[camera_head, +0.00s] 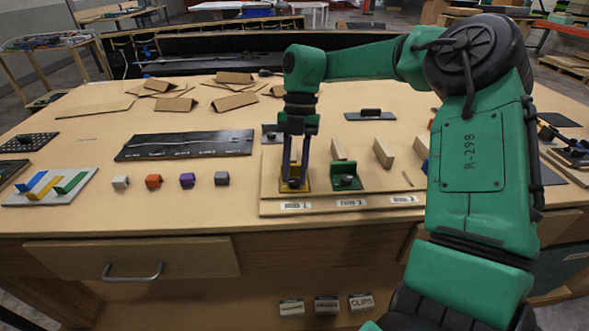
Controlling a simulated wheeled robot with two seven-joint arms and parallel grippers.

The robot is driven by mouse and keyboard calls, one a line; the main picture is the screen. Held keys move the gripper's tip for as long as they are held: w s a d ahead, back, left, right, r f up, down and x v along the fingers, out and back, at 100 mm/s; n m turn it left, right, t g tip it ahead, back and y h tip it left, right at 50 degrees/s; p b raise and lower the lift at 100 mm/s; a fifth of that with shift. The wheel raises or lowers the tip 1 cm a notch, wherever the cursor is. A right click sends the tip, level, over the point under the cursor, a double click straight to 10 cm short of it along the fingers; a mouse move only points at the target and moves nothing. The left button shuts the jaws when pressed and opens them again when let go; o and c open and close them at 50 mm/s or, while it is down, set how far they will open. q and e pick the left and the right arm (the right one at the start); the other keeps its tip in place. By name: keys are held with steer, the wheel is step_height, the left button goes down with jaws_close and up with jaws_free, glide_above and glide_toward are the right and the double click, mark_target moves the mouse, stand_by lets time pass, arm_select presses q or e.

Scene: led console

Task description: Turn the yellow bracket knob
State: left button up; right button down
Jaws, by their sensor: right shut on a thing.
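The yellow bracket (286,187) stands on the wooden board (320,205) at the table's front, above the leftmost label. Its dark knob (294,183) shows between my right fingertips. My right gripper (295,180) reaches straight down from above and is shut on the knob. The fingers hide part of the knob and bracket, so I cannot tell the knob's turn angle. A green bracket (346,178) with its own dark knob stands just to the right, apart from my gripper. My left gripper is not in view.
Upright wooden blocks (383,153) stand behind the brackets. White, orange, purple and grey cubes (187,180) line the table to the left. A black panel (184,145) lies behind them. A tray with coloured bars (50,187) is at far left. Cardboard pieces (235,101) lie at the back.

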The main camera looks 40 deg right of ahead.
steer(key=shift+r, duration=0.15)
stand_by(0.6)
steer(key=c, duration=0.6)
jaws_free()
steer(key=shift+s, duration=0.1)
steer(key=shift+d+r, duration=0.15)
steer(key=shift+r, duration=0.05)
steer(key=p+v, duration=0.2)
steer(key=v, duration=1.2)
